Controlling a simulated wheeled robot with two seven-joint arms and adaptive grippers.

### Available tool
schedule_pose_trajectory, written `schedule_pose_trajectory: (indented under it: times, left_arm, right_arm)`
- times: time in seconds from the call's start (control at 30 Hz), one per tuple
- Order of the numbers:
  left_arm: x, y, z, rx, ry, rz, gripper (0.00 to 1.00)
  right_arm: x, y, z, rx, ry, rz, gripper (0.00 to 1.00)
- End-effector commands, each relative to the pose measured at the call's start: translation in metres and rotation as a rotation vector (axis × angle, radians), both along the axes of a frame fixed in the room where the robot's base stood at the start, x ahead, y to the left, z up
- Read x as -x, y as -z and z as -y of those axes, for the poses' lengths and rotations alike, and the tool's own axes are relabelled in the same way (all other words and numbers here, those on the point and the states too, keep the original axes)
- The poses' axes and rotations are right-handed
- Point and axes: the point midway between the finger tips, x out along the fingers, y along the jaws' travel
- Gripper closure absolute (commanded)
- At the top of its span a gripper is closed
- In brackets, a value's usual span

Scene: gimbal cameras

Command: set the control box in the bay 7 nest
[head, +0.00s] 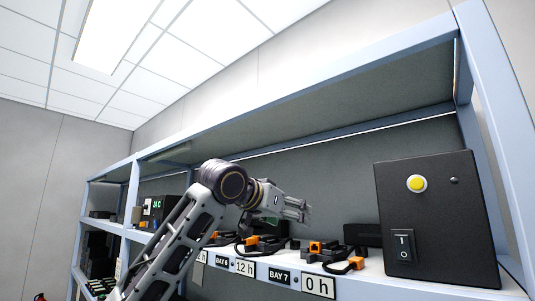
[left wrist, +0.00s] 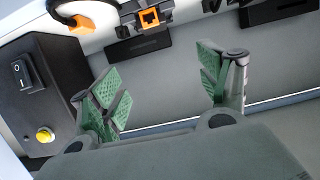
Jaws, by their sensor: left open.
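A large black box (head: 437,220) with a yellow button and a rocker switch stands upright on the shelf at the right; it looks like the control box. It also shows at the left edge of the left wrist view (left wrist: 38,100). The BAY 7 label (head: 279,277) is on the shelf's front edge. Above and right of it sits a dark fixture with orange connectors (head: 322,250), which seems to be the bay 7 nest. My left gripper (head: 303,210) is above this fixture and left of the box, touching neither. Its green-padded fingers (left wrist: 165,85) are apart and empty. My right gripper is out of view.
The shelf rack (head: 300,102) has a board above and an upright post (head: 497,130) at the right. More orange-connector fixtures (head: 262,243) sit to the left, partly behind my arm. A loose cable with an orange plug (head: 349,265) lies near the front edge.

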Motion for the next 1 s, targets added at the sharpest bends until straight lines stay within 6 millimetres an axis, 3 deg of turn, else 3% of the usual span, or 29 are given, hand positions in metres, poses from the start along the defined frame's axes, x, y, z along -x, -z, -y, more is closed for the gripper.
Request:
schedule_pose_trajectory:
  times: [0.37,1.0]
  left_arm:
    - [-0.003,-0.023,-0.003,0.000,-0.034,0.000,0.24]
    - [0.006,-0.082,-0.017,0.000,-0.102,0.001,0.24]
  right_arm:
    - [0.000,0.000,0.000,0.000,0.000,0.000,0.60]
    - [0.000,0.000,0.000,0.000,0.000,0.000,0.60]
